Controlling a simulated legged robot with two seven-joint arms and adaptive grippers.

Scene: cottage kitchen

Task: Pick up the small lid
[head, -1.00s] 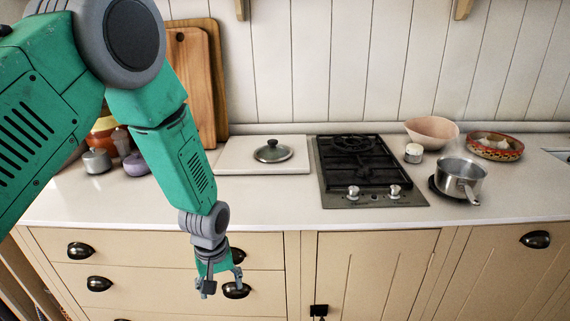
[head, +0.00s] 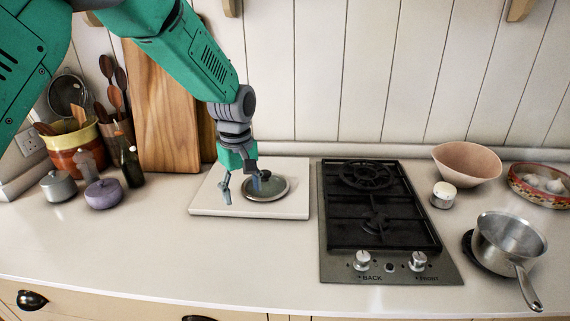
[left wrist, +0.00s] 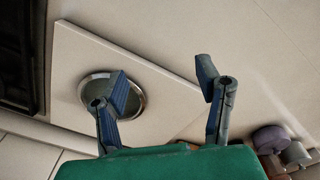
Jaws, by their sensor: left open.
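The small lid (head: 277,189) is a round dark disc with a pale metal rim, lying on a white board (head: 205,201) on the counter. My left gripper (head: 242,190) is open and empty, pointing down over the lid's left side. One finger overlaps the lid in the head view, and the other is left of it. In the left wrist view the lid (left wrist: 136,101) shows partly behind one finger of the left gripper (left wrist: 166,85). The lid's knob is hidden by that finger. I cannot tell whether the finger touches the lid. My right gripper is not in view.
A gas hob (head: 375,225) stands right of the board. Wooden boards (head: 165,110), a grey pot (head: 57,188) and a purple pot (head: 103,194) stand left. The front counter is clear.

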